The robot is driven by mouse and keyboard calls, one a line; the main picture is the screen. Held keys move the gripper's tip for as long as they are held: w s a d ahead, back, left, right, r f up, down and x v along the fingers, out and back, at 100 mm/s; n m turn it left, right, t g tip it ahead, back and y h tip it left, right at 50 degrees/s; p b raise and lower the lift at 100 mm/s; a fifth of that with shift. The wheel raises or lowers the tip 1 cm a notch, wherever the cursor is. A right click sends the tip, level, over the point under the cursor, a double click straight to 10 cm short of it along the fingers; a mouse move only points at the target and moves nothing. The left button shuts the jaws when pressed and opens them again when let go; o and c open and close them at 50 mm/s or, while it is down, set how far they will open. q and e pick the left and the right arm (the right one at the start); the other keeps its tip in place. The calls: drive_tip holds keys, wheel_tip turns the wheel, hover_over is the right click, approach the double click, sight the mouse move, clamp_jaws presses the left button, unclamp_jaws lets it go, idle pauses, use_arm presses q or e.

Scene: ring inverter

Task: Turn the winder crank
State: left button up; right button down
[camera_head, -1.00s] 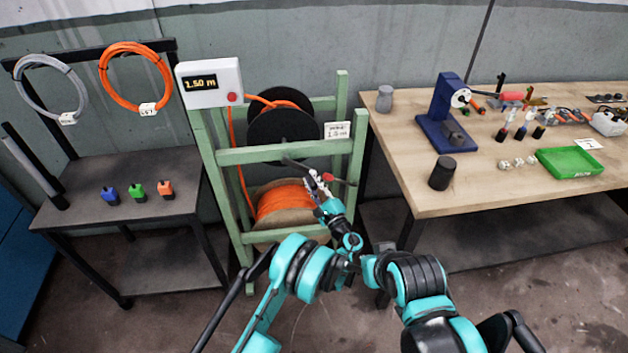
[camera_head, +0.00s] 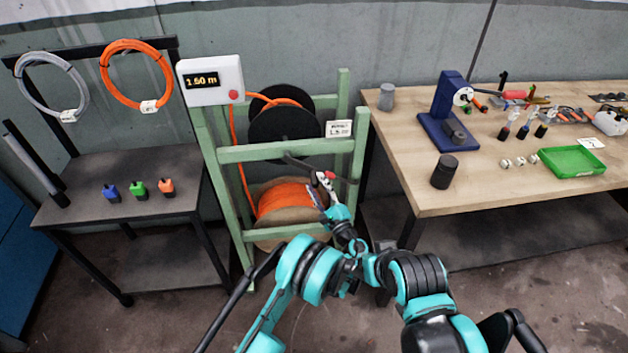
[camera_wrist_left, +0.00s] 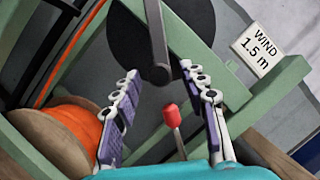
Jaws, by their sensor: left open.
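The green winder frame (camera_head: 262,153) stands in the middle of the head view. Its crank is a dark bar (camera_head: 301,163) with a red handle (camera_head: 329,175) near its right end. In the left wrist view the dark crank bar (camera_wrist_left: 157,40) runs down to a round joint, and the red handle (camera_wrist_left: 172,115) appears between the fingers. My left gripper (camera_head: 322,188) is at the handle. In its wrist view the left gripper (camera_wrist_left: 160,75) is open, fingers on either side of the handle, with gaps visible. I see no right gripper.
An orange cable spool (camera_head: 285,198) sits low in the frame, with a black reel (camera_head: 282,127) above. A display box (camera_head: 210,80) reads 1.50 m, and a tag (camera_wrist_left: 258,50) says WIND 1.5 m. A wooden bench (camera_head: 400,150) stands right, a dark cart (camera_head: 130,180) left.

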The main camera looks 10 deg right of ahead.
use_arm(q)
drive_tip(key=v, duration=0.4)
drive_tip(key=shift+s+d, duration=0.1)
drive_tip(key=shift+s, duration=0.2)
idle(1.3)
